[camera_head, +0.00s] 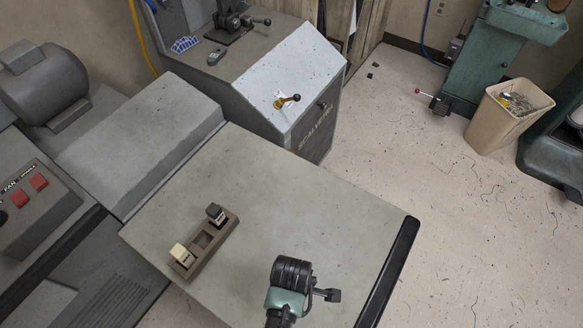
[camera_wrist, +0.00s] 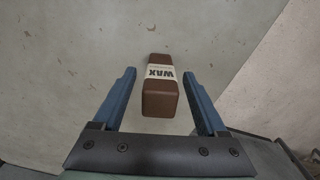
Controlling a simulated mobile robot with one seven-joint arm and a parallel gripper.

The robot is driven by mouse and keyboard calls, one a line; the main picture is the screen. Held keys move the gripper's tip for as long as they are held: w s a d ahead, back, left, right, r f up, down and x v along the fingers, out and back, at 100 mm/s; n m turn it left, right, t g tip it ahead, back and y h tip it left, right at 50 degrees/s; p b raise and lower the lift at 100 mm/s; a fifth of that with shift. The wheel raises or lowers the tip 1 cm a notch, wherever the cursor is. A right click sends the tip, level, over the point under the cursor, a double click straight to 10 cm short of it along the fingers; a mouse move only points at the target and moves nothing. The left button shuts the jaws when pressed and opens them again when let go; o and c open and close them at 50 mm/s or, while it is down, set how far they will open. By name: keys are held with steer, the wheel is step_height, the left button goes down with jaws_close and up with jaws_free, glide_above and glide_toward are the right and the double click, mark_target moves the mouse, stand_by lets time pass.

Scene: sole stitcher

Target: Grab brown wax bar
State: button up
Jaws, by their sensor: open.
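The brown wax bar (camera_wrist: 160,99) shows in the wrist view, a long brown block with a cream label reading "WAX" around its middle. It lies on a grey surface. My gripper (camera_wrist: 160,73) is open, with one blue finger on each side of the bar in the picture. Clear gaps show on both sides and neither finger touches it. I cannot tell how far the fingers are above the surface. In the head view I cannot make out the bar, and my arm covers part of the tabletop near the front.
In the head view, a brown holder (camera_head: 203,240) on the grey tabletop (camera_head: 310,210) carries a dark-topped block (camera_head: 215,213) and a cream block (camera_head: 181,255). A black edge strip (camera_head: 388,275) bounds the table's right side. Much of the tabletop is bare. A bin (camera_head: 505,118) stands on the floor.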

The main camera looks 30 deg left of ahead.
jaws_close()
stand_by(0.3)
